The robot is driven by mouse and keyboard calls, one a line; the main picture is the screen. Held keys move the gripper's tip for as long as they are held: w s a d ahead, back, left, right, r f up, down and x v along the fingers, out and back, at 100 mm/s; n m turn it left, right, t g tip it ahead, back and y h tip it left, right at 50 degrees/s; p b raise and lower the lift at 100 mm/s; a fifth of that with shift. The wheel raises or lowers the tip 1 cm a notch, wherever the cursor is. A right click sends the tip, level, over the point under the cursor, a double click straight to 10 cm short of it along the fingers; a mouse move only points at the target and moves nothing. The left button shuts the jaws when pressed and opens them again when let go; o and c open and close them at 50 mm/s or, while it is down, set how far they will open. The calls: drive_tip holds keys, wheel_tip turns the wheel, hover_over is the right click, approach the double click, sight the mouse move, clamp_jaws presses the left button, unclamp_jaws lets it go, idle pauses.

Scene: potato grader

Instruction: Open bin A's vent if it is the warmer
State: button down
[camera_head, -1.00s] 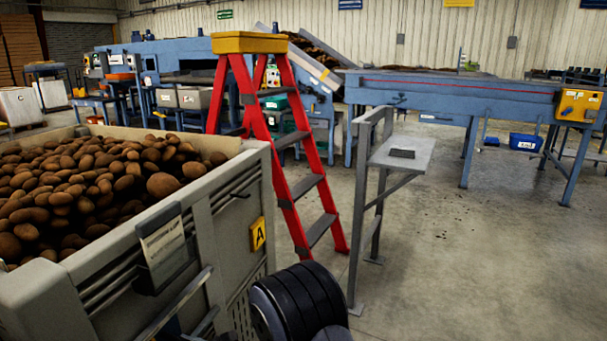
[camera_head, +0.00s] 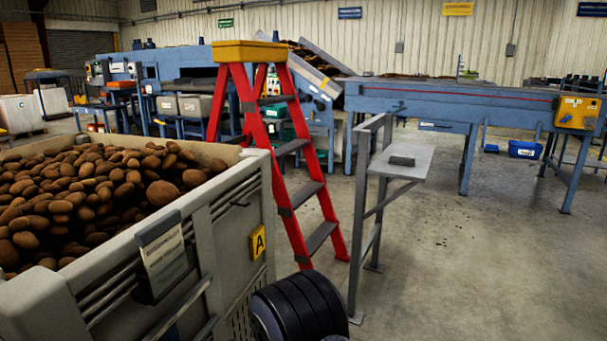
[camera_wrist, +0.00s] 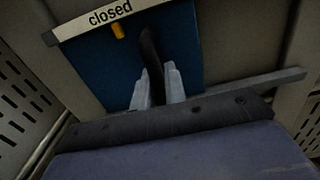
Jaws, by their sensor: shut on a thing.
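Bin A (camera_head: 236,196) is a large grey crate heaped with potatoes, at the left of the head view. A yellow plate (camera_head: 257,242) with a black A is on its side. In the wrist view a blue vent plate (camera_wrist: 110,62) sits under a label strip (camera_wrist: 112,17) reading "closed", with a small orange pointer (camera_wrist: 118,32) just below the word. My gripper (camera_wrist: 158,86) is shut on a dark upright handle (camera_wrist: 151,50) in front of the blue plate. The gripper does not show in the head view. No temperature reading is legible.
A red stepladder (camera_head: 290,150) stands just behind bin A. A grey stand (camera_head: 405,160) with a small dark block on it is to its right. Blue conveyors (camera_head: 450,105) line the back. The concrete floor at right is clear.

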drive_tip(key=shift+w+d+b, duration=0.15)
drive_tip(key=shift+w+d, duration=0.3)
drive_tip(key=shift+w, duration=0.8)
drive_tip(key=shift+w+d+b, duration=0.15)
drive_tip(key=shift+w+d, duration=0.3)
drive_tip(key=shift+w, duration=0.8)
drive_tip(key=shift+w+d+b, duration=0.15)
drive_tip(key=shift+w+d, duration=0.3)
drive_tip(key=shift+w, duration=0.8)
drive_tip(key=shift+w+d+b, duration=0.1)
drive_tip(key=shift+w+d, duration=0.25)
drive_tip(key=shift+w, duration=0.6)
drive_tip(key=shift+w+d+b, duration=0.15)
drive_tip(key=shift+w+d, duration=0.15)
drive_tip(key=shift+w, duration=0.65)
drive_tip(key=shift+w+d+b, duration=0.1)
drive_tip(key=shift+w+d, duration=0.25)
drive_tip(key=shift+w, duration=0.6)
drive_tip(key=c, duration=0.8)
unclamp_jaws()
